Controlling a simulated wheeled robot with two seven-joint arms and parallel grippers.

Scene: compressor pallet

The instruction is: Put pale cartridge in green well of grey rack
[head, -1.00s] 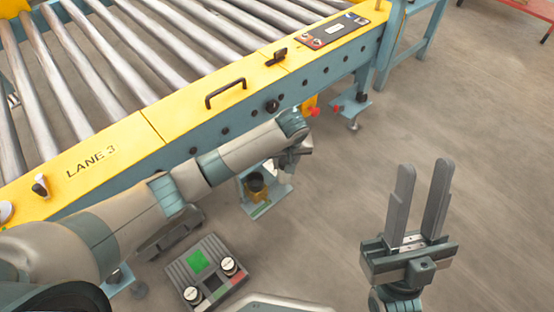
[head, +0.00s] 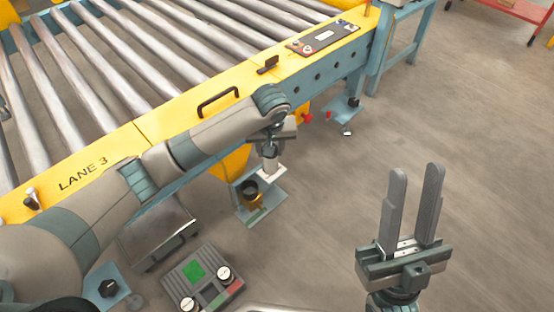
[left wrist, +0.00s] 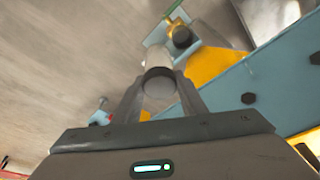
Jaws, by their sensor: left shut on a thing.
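The pale cartridge (head: 271,164) is a light cylinder hanging below my left gripper (head: 271,148) in the head view. In the left wrist view it also shows (left wrist: 158,62), gripped between the two fingers of the left gripper (left wrist: 160,92). The grey rack (head: 177,281) is at the lower middle of the head view, left of and nearer than the cartridge. Its green well (head: 195,271) shows as a bright green square with nothing seen in it. My right gripper (head: 409,215) is open and empty, pointing up at the right.
Two round white-topped items (head: 224,273) sit in the rack. A dark cup (head: 250,187) stands on a yellow holder just below the cartridge, by the conveyor's foot. The yellow-railed roller conveyor (head: 135,137) runs behind my left arm. The floor at right is open.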

